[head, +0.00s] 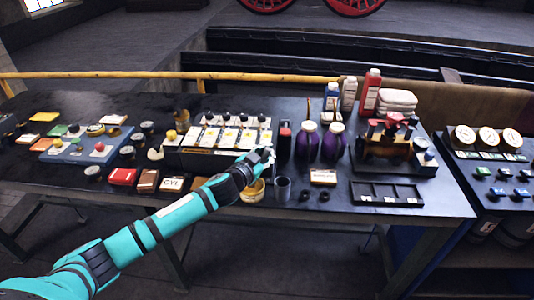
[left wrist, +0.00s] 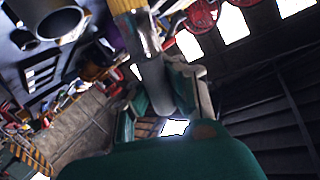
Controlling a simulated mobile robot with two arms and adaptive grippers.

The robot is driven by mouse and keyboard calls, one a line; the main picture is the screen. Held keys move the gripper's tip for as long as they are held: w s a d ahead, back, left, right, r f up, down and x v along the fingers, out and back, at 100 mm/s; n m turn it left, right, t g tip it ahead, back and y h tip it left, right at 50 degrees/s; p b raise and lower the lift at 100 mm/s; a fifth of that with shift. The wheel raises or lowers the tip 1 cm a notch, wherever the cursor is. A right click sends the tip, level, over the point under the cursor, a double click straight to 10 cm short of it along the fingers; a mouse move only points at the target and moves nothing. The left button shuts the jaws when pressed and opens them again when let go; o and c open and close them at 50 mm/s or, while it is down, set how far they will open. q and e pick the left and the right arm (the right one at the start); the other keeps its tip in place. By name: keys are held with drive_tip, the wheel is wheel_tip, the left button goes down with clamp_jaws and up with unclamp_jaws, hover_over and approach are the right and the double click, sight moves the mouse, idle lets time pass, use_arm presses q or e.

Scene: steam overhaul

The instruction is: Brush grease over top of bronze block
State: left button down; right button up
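My left arm reaches over the near edge of the bench in the head view. Its gripper (head: 263,157) is above the bench, behind a small yellow tin (head: 254,191). A bronze-coloured block (head: 384,146) with red parts on top sits on a dark stand to the right, well apart from the gripper. A thin wooden handle (head: 308,106) stands behind the purple bottles; I cannot tell whether it is a brush. My right gripper is not in view.
Two purple bottles (head: 334,141) stand between the gripper and the block. A grey cup (head: 282,188) is beside the tin. A dark compartment tray (head: 387,193) lies before the block. White and red bottles (head: 370,91) stand behind. A row of white-labelled units (head: 226,136) is to the left.

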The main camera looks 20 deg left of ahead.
use_arm(q)
drive_tip(key=shift+f, duration=0.25)
idle(0.3)
drive_tip(key=shift+f+b, duration=0.45)
drive_tip(key=shift+b, duration=0.05)
idle(0.6)
drive_tip(key=shift+r+p, duration=0.75)
drive_tip(key=shift+p, duration=0.05)
wheel_tip(320, 180, up, 6)
drive_tip(key=p, duration=0.5)
drive_tip(key=shift+f, duration=0.15)
